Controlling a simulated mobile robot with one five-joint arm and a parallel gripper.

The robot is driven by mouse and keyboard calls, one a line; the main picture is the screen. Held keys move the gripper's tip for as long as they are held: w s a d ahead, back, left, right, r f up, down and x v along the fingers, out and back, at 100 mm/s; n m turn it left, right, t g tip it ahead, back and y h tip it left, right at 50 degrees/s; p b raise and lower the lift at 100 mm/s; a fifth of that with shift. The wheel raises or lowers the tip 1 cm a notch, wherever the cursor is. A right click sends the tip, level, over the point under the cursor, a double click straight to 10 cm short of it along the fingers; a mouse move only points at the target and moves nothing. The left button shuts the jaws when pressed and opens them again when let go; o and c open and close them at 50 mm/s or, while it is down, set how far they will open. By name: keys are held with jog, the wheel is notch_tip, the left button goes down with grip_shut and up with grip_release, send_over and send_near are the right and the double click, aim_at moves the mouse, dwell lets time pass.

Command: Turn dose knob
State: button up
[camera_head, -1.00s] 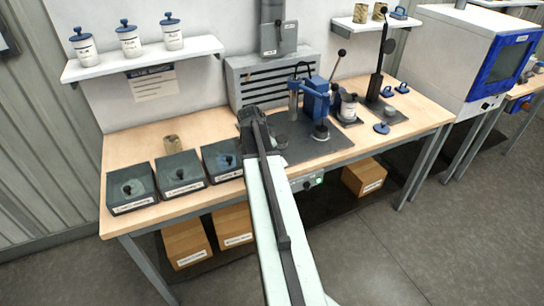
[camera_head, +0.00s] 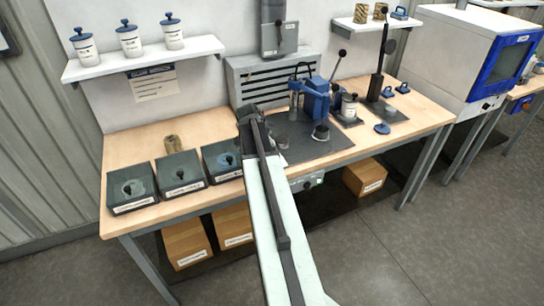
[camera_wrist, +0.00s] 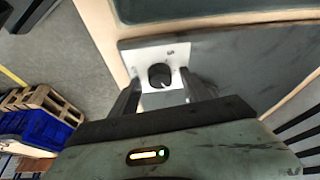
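In the wrist view a round black knob (camera_wrist: 160,75) with a pale mark sits on a silver plate (camera_wrist: 180,52) at the edge of a dark panel. My gripper (camera_wrist: 162,82) is open, with one finger on each side of the knob. Gaps show between the knob and the fingers, so it does not look gripped. In the head view my gripper (camera_head: 249,118) is over the bench at the left edge of the dark mat (camera_head: 318,148). My arm hides the area under it, and I cannot make out the knob there.
A blue press (camera_head: 316,98) stands right of my gripper on the mat. Dark boxes (camera_head: 180,176) with labels line the bench's front left. A brown cartridge (camera_head: 173,144) stands behind them. A grey slotted unit (camera_head: 240,85) is at the back. Bare wooden bench (camera_head: 125,145) shows at left.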

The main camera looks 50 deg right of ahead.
jog(key=p+v, duration=0.7)
jog(key=shift+a+r, duration=0.2)
jog(key=shift+r, duration=0.15)
jog(key=shift+a, duration=0.1)
